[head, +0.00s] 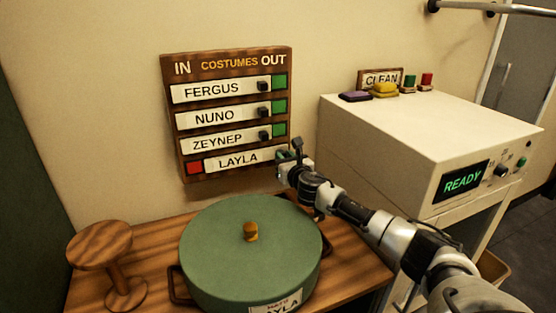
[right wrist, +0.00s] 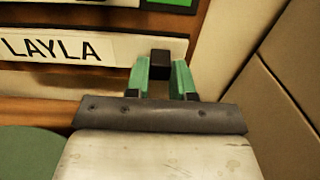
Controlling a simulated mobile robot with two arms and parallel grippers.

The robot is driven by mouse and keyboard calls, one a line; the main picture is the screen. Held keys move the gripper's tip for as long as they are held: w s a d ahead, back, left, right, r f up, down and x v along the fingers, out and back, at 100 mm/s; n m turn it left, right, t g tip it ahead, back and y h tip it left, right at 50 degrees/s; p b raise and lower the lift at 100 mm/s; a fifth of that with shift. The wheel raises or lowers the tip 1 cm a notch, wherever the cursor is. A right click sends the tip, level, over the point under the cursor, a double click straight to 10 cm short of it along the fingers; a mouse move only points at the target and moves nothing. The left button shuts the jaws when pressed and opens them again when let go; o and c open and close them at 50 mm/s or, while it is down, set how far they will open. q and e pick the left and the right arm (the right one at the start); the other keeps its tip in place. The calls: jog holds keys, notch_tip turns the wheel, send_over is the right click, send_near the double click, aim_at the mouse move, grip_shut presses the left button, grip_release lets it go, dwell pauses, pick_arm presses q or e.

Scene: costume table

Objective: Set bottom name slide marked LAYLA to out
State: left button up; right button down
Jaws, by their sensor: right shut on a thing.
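The costume board (head: 228,68) hangs on the wall, with IN at its upper left and OUT at its upper right. Its bottom name slide, LAYLA (head: 238,158), sits toward the OUT side, and a red patch (head: 194,168) shows at its left. My right gripper (head: 284,157) is at the right end of this slide. In the right wrist view its green fingers (right wrist: 162,80) are shut on the slide's black knob (right wrist: 160,60), one on each side. My left gripper is not in view.
The FERGUS (head: 212,89), NUNO (head: 214,116) and ZEYNEP (head: 217,141) slides sit to the left, with green at their right. A green lidded pot (head: 215,240) stands below the board. A white machine (head: 400,130) reading READY stands at the right. A wooden stand (head: 100,243) is at the left.

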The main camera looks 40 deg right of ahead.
jog(key=shift+d, duration=0.15)
jog(key=c, duration=1.4)
grip_release()
jog(key=o, duration=0.4)
jog(key=shift+s+d, duration=0.1)
jog(key=shift+d, duration=0.1)
jog(key=shift+o, duration=0.2)
jog(key=shift+a, duration=0.1)
jog(key=b+v, duration=0.1)
jog(key=v, duration=0.9)
jog(key=shift+s+b, duration=0.3)
jog(key=shift+s, duration=0.05)
jog(key=shift+a, duration=0.1)
